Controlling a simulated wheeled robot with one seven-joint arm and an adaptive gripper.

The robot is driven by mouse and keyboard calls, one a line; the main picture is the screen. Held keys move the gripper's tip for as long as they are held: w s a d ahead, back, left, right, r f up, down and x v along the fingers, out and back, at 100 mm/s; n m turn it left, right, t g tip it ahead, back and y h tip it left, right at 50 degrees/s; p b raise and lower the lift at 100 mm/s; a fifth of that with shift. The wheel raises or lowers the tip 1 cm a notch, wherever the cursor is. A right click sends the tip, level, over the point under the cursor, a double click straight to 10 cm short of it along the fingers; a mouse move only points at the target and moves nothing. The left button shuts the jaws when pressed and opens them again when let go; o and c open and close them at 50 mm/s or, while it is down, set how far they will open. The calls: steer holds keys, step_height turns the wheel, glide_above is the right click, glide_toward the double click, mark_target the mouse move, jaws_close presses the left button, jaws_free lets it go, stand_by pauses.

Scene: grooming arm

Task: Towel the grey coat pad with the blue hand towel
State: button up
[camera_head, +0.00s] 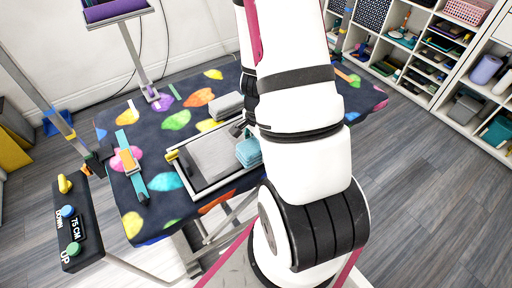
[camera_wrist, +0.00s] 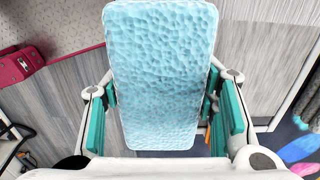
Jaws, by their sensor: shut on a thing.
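The light-blue hand towel (camera_wrist: 160,75) is folded into a thick slab and fills the space between the teal finger pads of my gripper (camera_wrist: 165,115). My gripper is shut on it. In the head view the towel (camera_head: 249,152) shows just left of my arm, at the right side of the grey coat pad (camera_head: 212,155). The pad lies flat in a pale frame on the patterned table. I cannot tell whether the towel touches the pad. My arm hides most of my gripper and part of the pad's right side in the head view.
The dark table (camera_head: 172,205) has bright patches. A control box (camera_head: 75,222) stands at the left edge. White shelves (camera_head: 440,60) stand back right.

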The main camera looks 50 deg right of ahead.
mark_target(232, 121)
steer(key=shift+w, duration=0.1)
steer(key=w+d, duration=0.1)
steer(key=w, duration=0.4)
steer(key=w+d+b, duration=0.1)
steer(key=w+d, duration=0.1)
steer(key=w, duration=0.3)
steer(key=w+d+b, duration=0.1)
steer(key=w, duration=0.4)
steer(key=shift+w+d, duration=0.35)
steer(key=shift+w, duration=0.05)
step_height(232, 121, up, 8)
steer(key=p, duration=0.4)
steer(key=shift+s, duration=0.1)
